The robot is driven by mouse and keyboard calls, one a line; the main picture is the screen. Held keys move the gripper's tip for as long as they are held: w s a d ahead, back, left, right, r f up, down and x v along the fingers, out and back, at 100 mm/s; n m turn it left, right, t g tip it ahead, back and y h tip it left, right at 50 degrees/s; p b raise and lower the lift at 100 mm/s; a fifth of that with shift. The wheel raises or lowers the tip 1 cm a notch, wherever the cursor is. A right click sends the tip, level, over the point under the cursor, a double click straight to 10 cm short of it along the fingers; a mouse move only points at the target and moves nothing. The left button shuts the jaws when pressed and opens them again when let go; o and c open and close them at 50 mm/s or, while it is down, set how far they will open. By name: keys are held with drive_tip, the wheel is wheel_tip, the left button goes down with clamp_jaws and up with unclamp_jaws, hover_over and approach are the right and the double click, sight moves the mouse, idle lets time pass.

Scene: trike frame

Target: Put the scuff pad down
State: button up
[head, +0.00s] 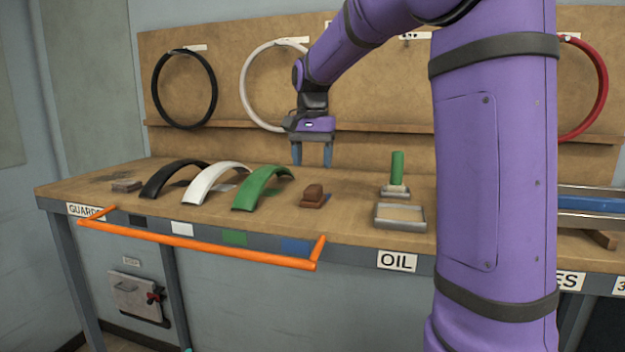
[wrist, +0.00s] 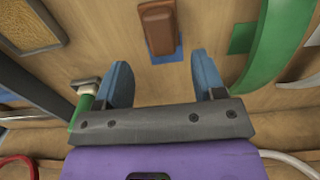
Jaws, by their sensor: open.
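A small brown block with a raised grip, which looks like the scuff pad (head: 313,195), rests on the bench (head: 345,180), right of the green arched guard (head: 262,187). The pad also shows in the wrist view (wrist: 158,28), with a blue patch (wrist: 180,48) under its edge. My gripper (head: 312,164) hangs above the bench, fingers down, apart from the pad and empty. In the wrist view my gripper (wrist: 160,68) has its two blue fingers spread wide, with the pad beyond their tips.
White (head: 217,182) and black (head: 173,179) guards stand left of the green one. A flat dark block (head: 126,186) lies at far left. A metal tray (head: 400,217) and a green-handled tool (head: 397,168) stand right. An orange rail (head: 200,247) runs along the front.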

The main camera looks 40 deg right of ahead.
sight(312, 188)
drive_tip(key=s+a+r+n+t, duration=0.1)
drive_tip(key=s+a+r+n, duration=0.2)
drive_tip(key=s, duration=0.4)
drive_tip(key=s+a+n+t, duration=0.2)
drive_tip(key=s+a, duration=0.2)
drive_tip(key=s, duration=0.3)
drive_tip(key=s+a+f+n+t, duration=0.1)
drive_tip(key=s+a+f+n, duration=0.1)
drive_tip(key=s, duration=0.4)
drive_tip(key=s+a+f+n+t, duration=0.1)
drive_tip(key=s+a+f+n, duration=0.2)
drive_tip(key=s+f, duration=0.3)
drive_tip(key=shift+s+a, duration=0.15)
drive_tip(key=shift+a, duration=0.25)
drive_tip(key=shift+o, duration=0.5)
